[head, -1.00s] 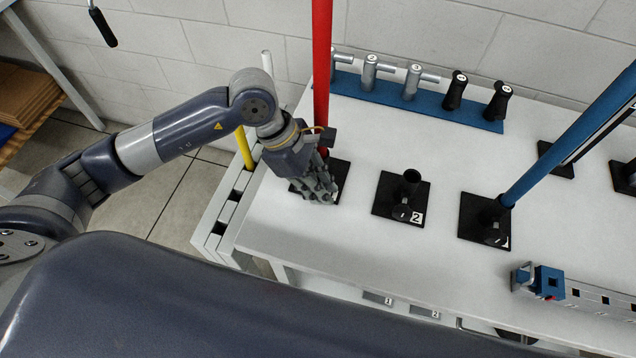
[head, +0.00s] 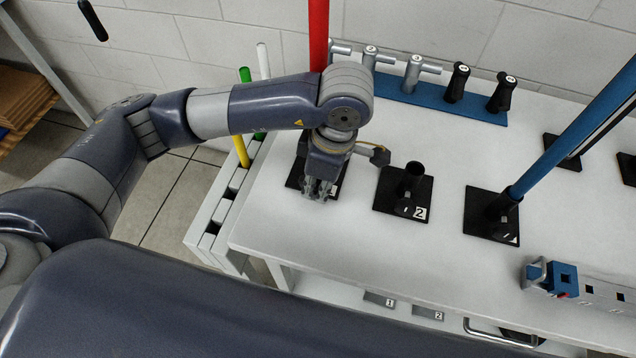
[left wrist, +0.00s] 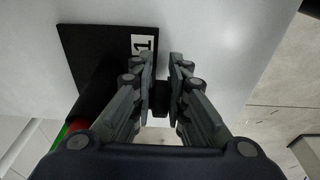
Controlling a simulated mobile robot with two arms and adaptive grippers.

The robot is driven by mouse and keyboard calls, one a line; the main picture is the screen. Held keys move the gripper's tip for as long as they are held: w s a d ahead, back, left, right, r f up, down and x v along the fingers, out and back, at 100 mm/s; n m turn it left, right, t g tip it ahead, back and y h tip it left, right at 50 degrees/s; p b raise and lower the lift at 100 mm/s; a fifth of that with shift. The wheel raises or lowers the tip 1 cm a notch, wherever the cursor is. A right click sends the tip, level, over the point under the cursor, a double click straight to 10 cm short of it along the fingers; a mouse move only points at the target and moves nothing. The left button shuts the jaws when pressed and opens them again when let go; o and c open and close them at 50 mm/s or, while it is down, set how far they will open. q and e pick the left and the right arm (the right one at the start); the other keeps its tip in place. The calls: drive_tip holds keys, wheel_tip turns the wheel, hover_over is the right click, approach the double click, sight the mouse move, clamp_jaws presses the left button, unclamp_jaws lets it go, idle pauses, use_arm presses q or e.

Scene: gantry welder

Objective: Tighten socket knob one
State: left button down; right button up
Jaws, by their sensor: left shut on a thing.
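Socket one is a black square base (head: 295,180) at the left end of the white table, with a red pole (head: 318,40) standing at it. In the left wrist view the base (left wrist: 88,60) carries a label "1". My left gripper (head: 318,190) points down over this base. In the left wrist view my left gripper's fingers (left wrist: 161,85) are closed on a small black knob (left wrist: 161,100). The knob is hidden behind the fingers in the head view. My right gripper is not in view.
Socket two (head: 390,203) stands empty to the right. A third socket (head: 480,225) holds a blue pole (head: 570,145). A blue rack (head: 430,98) with several handles stands at the back. A rack with coloured poles (head: 213,222) stands left of the table.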

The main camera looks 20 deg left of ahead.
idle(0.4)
use_arm(q)
drive_tip(key=c, duration=1.8)
unclamp_jaws()
drive_tip(key=shift+c, duration=0.2)
wheel_tip(320, 180, up, 12)
drive_tip(key=d, duration=0.2)
drive_tip(key=shift+f, duration=0.15)
